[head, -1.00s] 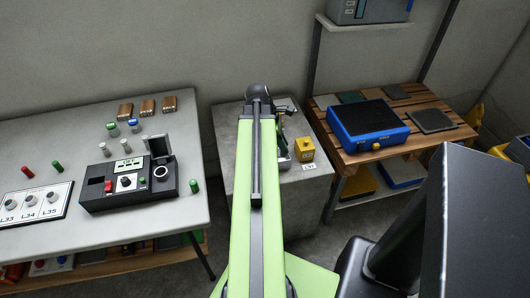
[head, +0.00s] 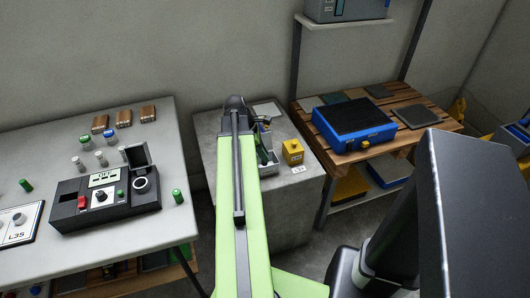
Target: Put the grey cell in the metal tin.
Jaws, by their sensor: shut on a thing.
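The likely metal tin, an open grey box (head: 268,167) with a dark green inside, stands on the concrete block (head: 215,155), partly hidden by my green arm. My arm reaches over that block, its dark end joint above the block's back part. My gripper is hidden behind the arm, so neither its jaws nor anything in them shows. Two small grey cells, one at the left (head: 78,163) and one at the right (head: 101,159), stand on the left table behind the black device. I cannot tell which grey cell the task means.
A yellow box (head: 292,151) stands right of the tin, with a label before it. The left table (head: 150,115) holds a black device (head: 105,200), brown blocks (head: 123,118) and green cells (head: 178,196). A wooden rack (head: 440,130) with a blue tray (head: 315,118) stands right.

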